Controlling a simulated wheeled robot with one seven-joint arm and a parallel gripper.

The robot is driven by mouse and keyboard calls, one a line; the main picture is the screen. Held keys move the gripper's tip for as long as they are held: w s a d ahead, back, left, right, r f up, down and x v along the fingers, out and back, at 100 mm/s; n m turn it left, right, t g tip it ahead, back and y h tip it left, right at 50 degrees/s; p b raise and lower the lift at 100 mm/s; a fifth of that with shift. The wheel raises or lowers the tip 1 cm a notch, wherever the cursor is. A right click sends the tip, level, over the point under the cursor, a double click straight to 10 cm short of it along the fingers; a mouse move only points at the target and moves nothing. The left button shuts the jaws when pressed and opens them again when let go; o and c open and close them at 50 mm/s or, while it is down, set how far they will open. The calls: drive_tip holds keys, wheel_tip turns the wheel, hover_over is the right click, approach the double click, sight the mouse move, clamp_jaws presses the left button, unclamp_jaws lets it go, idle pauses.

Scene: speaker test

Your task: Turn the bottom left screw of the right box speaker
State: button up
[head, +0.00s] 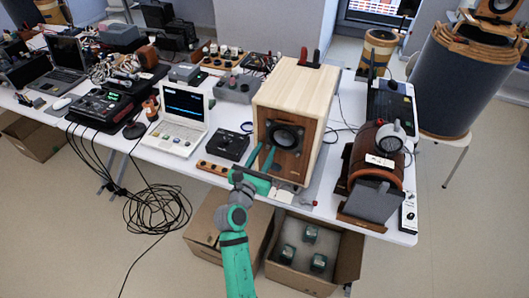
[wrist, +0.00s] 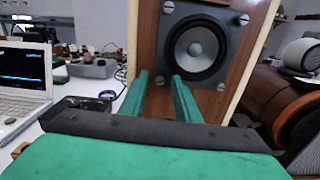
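The box speaker (head: 318,95) is a pale wooden box with a brown front, standing on the table at the centre of the head view. The wrist view shows its round dark driver (wrist: 196,48) with screws at the corners of the driver plate. The bottom left screw (wrist: 158,80) shows between my fingertips. My gripper (head: 263,150) is open, its two green fingers pointing at the lower left of the driver; it also shows in the wrist view (wrist: 160,76). No object is held. I cannot tell whether the fingertips touch the front.
A small black box (head: 233,145) and a white laptop-like device (head: 182,118) stand left of the speaker. A brown cylindrical device (head: 375,160) stands to its right. Open cardboard boxes (head: 345,258) are on the floor below the table's front edge.

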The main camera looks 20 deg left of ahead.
clamp_jaws()
drive_tip(key=shift+m, duration=0.3)
